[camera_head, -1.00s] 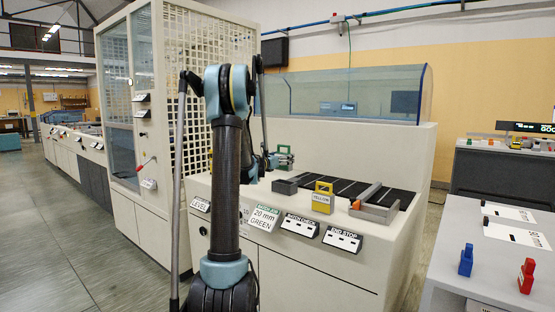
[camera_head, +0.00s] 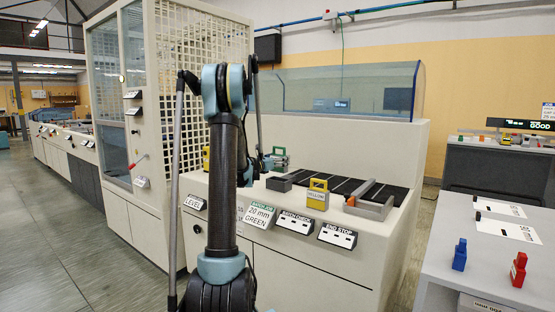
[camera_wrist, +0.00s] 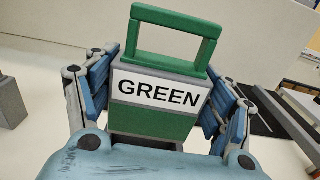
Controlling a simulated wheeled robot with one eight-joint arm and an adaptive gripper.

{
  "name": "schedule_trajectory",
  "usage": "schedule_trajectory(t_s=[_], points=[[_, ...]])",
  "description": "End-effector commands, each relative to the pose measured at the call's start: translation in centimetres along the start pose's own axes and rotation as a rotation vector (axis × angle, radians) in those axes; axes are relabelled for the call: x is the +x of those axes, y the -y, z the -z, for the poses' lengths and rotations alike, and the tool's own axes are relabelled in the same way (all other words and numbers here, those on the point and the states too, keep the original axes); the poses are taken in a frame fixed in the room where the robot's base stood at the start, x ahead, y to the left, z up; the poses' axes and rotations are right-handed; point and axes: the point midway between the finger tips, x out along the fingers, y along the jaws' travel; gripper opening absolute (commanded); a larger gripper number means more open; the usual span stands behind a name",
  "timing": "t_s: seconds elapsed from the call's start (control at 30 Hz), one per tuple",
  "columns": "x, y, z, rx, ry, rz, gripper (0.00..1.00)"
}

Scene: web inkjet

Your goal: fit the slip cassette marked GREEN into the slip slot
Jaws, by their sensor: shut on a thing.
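The green cassette (camera_wrist: 150,122) has a looped green handle and a white GREEN label. In the wrist view it sits upright between the fingers of my gripper (camera_wrist: 160,110), which is shut on it. In the head view the green cassette (camera_head: 279,153) shows above the back left of the cream machine's top, partly behind my arm. A yellow cassette (camera_head: 317,196) marked YELLOW stands upright near the front edge of that top. I cannot make out the slip slot in either view.
A sign (camera_head: 260,215) on the front reads 20 mm GREEN. A dark slatted bed (camera_head: 345,187) with a grey metal bracket (camera_head: 370,207) lies to the right. A yellow piece (camera_head: 206,158) shows left of my arm. Blue (camera_head: 460,255) and red (camera_head: 519,270) cassettes stand on a side table.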

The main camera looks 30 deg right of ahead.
Motion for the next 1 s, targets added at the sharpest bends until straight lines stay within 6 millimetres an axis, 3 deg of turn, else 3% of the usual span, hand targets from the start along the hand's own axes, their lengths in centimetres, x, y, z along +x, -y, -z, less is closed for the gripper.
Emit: schedule_trajectory(t_s=[0.4, 1.0], points=[[0.0, 0.0, 2.6, 0.000, 0.000, 0.000, 0.41], [0.0, 0.1, 2.9, 0.000, 0.000, 0.001, 0.41]])
